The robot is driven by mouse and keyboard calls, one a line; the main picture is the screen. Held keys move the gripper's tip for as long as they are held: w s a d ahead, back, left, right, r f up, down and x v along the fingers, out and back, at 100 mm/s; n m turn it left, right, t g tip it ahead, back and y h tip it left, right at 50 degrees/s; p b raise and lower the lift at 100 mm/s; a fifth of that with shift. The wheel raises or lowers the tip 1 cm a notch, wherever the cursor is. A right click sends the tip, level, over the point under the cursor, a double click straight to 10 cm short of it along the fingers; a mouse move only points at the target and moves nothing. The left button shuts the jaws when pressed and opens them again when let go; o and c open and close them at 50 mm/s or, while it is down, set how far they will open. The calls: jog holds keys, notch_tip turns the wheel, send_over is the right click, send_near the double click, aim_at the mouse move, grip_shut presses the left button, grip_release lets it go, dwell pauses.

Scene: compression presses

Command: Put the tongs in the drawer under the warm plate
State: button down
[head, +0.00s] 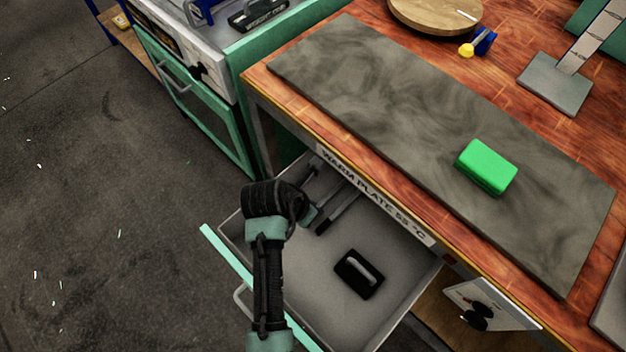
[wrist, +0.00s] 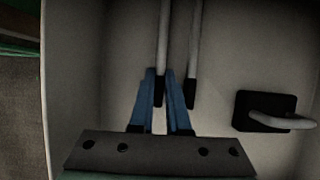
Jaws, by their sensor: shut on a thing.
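The drawer (head: 393,318) under the warm plate (head: 410,130) is pulled open, and its grey floor shows in the wrist view (wrist: 230,40). The tongs (head: 338,211) are inside the drawer's outline, toward its back left. In the wrist view the tongs (wrist: 194,50) show as two pale bars with black ends. My gripper (head: 312,214) is low over the drawer; its blue fingers (wrist: 164,88) are shut on the left bar of the tongs. I cannot tell whether the tongs touch the drawer floor. Their far end is out of the wrist view.
A black block with a grey handle (head: 358,274) lies in the drawer, right of the tongs. A green block (head: 487,166) sits on the warm plate. The table edge with its label (head: 375,195) overhangs the drawer's back. A green-framed machine (head: 205,110) stands at the left.

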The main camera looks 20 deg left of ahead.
jog(key=c, duration=0.9)
grip_release()
jog(key=p+v, duration=0.3)
jog(key=v, duration=0.9)
jog(key=shift+p, duration=0.35)
